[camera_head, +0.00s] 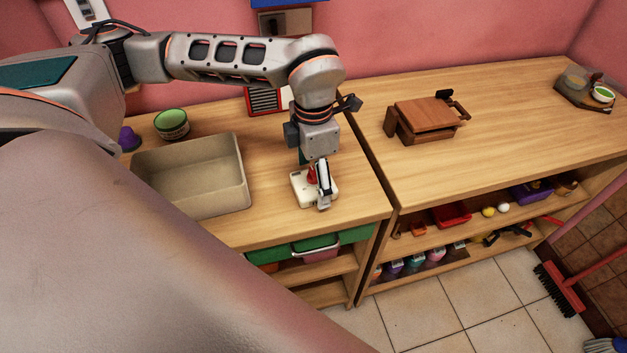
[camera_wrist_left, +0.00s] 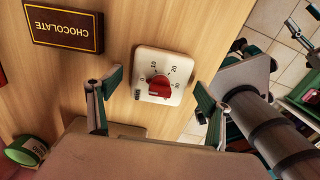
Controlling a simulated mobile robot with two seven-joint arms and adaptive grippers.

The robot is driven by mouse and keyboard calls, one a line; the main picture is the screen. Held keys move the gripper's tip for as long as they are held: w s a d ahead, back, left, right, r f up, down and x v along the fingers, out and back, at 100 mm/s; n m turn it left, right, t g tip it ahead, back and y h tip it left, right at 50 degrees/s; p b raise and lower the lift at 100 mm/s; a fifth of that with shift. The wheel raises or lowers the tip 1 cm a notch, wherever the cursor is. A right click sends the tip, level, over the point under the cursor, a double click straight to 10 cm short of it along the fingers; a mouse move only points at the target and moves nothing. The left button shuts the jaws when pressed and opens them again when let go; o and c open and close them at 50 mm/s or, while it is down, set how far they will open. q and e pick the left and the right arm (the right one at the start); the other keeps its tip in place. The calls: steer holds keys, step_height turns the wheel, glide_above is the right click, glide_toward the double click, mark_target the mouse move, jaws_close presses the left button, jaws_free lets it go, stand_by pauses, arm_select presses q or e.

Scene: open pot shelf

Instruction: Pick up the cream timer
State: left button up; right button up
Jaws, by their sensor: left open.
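The cream timer (camera_head: 301,188) is a small square block with a red knob and lies on the left wooden counter. In the left wrist view the timer (camera_wrist_left: 160,75) shows its dial from above. My left gripper (camera_head: 319,185) points down over it and hides part of it in the head view. Its two fingers are spread, with the timer between and beyond them in the left wrist view. No contact shows. Parts of my own body stand at the right of that view; whether my right gripper there is open is unclear.
A brown chocolate box (camera_wrist_left: 64,27) lies beside the timer. A beige bin (camera_head: 190,178) stands left of it, with a green bowl (camera_head: 172,124) behind. A wooden stand (camera_head: 425,117) is on the right counter. The counter's front edge is close to the timer.

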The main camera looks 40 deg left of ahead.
arm_select(q)
steer(key=c, duration=1.4)
steer(key=shift+r, duration=0.1)
